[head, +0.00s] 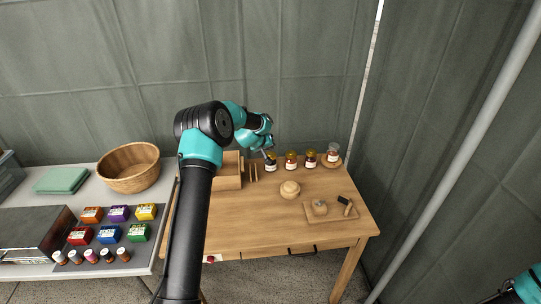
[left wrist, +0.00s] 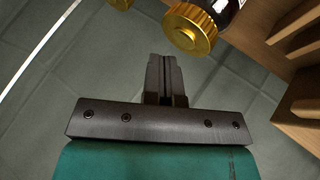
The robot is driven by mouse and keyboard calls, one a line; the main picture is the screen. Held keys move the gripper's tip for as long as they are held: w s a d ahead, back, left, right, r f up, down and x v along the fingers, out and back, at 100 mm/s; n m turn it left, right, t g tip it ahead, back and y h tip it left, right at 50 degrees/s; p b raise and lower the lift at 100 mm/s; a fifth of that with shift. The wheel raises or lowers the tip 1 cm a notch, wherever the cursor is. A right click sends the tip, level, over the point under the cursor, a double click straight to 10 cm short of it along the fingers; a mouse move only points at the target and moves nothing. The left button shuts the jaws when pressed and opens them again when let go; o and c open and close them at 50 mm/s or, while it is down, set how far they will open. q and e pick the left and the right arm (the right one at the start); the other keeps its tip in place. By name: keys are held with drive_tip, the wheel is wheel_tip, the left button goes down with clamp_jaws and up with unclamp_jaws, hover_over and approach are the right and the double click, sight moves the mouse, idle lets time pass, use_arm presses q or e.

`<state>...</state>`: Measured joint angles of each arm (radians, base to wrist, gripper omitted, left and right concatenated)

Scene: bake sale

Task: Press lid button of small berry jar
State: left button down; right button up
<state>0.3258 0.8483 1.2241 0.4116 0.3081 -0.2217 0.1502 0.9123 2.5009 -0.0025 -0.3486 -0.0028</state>
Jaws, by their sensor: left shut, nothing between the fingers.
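A dark jar with a gold lid (head: 270,163) stands at the back of the wooden table, leftmost in a row of jars. In the left wrist view a gold ribbed lid (left wrist: 190,28) on a dark jar shows at the top, just beyond and right of my fingertips. I cannot read its label or tell whether it is the small berry jar. My left gripper (head: 266,153) is shut and empty, close by the dark jar's lid; it also shows in the left wrist view (left wrist: 164,62). A teal and black part of my right arm enters at the lower right corner; its fingers are unclear.
Two more jars, one red (head: 291,161) and one dark (head: 311,160), stand to the right. Another jar (head: 333,152) stands on a round wooden base. A wooden crate (head: 229,182) is close on the left. A round wooden object (head: 289,189) and a board (head: 318,217) lie nearer.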

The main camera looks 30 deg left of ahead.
sight(270, 154)
use_arm(q)
drive_tip(key=shift+r, duration=0.1)
drive_tip(key=shift+r, duration=2.45)
drive_tip(key=shift+d, duration=0.1)
